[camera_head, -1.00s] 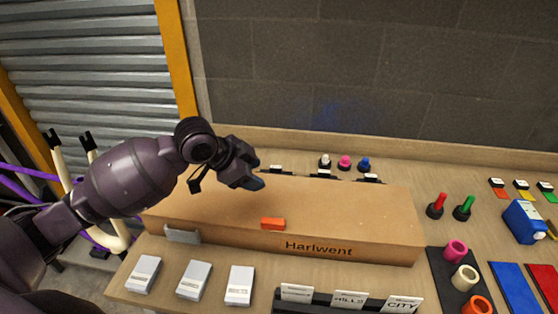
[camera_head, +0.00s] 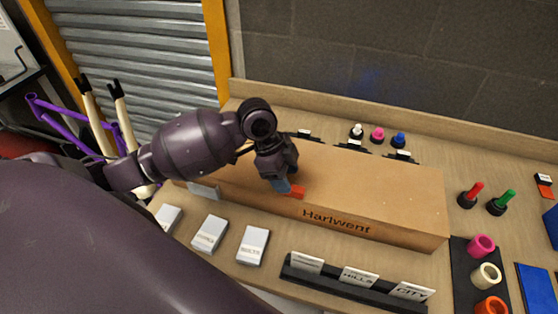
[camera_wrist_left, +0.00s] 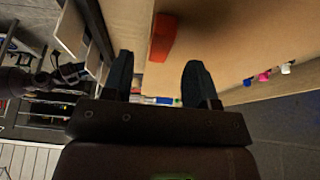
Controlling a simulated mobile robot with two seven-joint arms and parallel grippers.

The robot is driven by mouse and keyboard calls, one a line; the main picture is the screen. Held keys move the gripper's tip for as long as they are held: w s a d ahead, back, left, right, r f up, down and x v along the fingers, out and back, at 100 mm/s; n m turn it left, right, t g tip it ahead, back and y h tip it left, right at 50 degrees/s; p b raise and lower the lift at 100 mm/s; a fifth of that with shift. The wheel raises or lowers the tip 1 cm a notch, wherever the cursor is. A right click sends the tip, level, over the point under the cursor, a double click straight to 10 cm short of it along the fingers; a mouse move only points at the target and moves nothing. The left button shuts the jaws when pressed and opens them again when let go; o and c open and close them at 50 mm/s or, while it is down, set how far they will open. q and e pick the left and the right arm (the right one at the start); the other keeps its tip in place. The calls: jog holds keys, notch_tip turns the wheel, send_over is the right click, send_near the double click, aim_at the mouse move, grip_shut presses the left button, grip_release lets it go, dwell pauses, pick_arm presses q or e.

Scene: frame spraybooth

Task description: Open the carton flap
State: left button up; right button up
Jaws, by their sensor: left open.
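The carton (camera_head: 380,190) is a long, low brown box marked "Harlwent" on its front, lying on the workbench with its top closed. An orange tab (camera_head: 298,192) sits at the top front edge, left of the lettering. My left gripper (camera_head: 284,187) points down at the tab from just left of it and partly covers it. In the left wrist view, the gripper (camera_wrist_left: 157,68) is open and empty, and the orange tab (camera_wrist_left: 162,37) shows ahead, between the lines of the two fingers. The carton's brown surface (camera_wrist_left: 230,35) fills the area beyond. My right gripper is not in view.
Several white boxes (camera_head: 253,246) lie in front of the carton, beside a black card holder (camera_head: 350,287). Small pink and blue knobs (camera_head: 377,135) stand behind it. Red and green handled tools (camera_head: 471,195) stand to the right. A wall rises at the back.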

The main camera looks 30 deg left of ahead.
pick_arm(q)
jog(key=shift+x, duration=1.95)
grip_shut()
jog(key=shift+w+a+r+g, duration=0.15)
jog(key=shift+r+g, duration=0.2)
jog(key=shift+r, duration=0.25)
jog(key=shift+w+r+g, duration=0.15)
jog(key=shift+r+g, duration=0.2)
jog(key=shift+r, duration=0.4)
jog(key=shift+w+a+r+g+h, duration=0.1)
jog(key=shift+w+r+g+h, duration=0.15)
jog(key=shift+r, duration=0.25)
jog(key=shift+w+r+g+h, duration=0.15)
jog(key=shift+r+g, duration=0.2)
jog(key=shift+r, duration=0.2)
